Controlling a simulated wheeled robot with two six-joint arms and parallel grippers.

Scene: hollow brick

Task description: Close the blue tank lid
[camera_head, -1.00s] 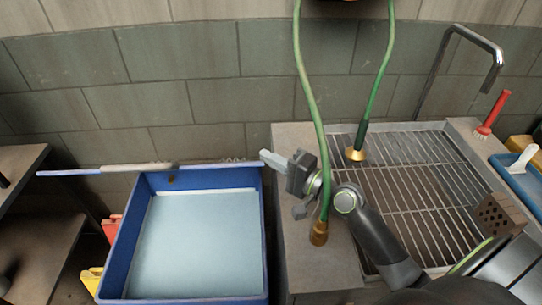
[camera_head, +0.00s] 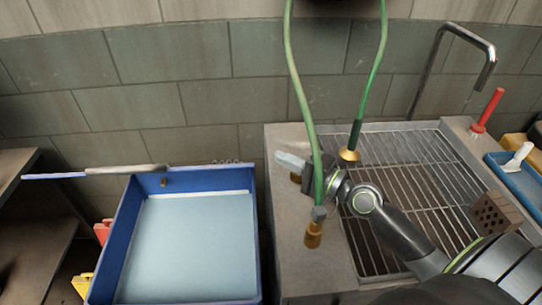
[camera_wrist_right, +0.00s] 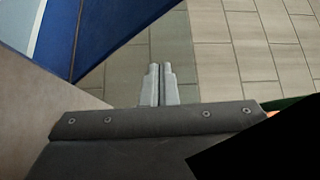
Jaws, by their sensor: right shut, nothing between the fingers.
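The blue tank (camera_head: 128,240) stands at the left in the head view, its top open and its pale blue inside showing. Its lid (camera_head: 95,171) shows edge-on as a thin blue and grey strip at the tank's back edge, reaching out to the left. My right gripper (camera_head: 283,160) is shut and empty, over the counter to the right of the tank's back right corner, apart from tank and lid. In the right wrist view its fingers (camera_wrist_right: 160,84) are together, with the blue tank wall (camera_wrist_right: 105,35) at the upper left. My left gripper is not in view.
A green hose (camera_head: 304,95) hangs in front of my right wrist, with brass ends near the counter (camera_head: 290,255). A metal rack (camera_head: 410,180), a tap (camera_head: 488,70), a red-handled brush (camera_head: 487,110) and a hollow brick (camera_head: 495,215) are to the right.

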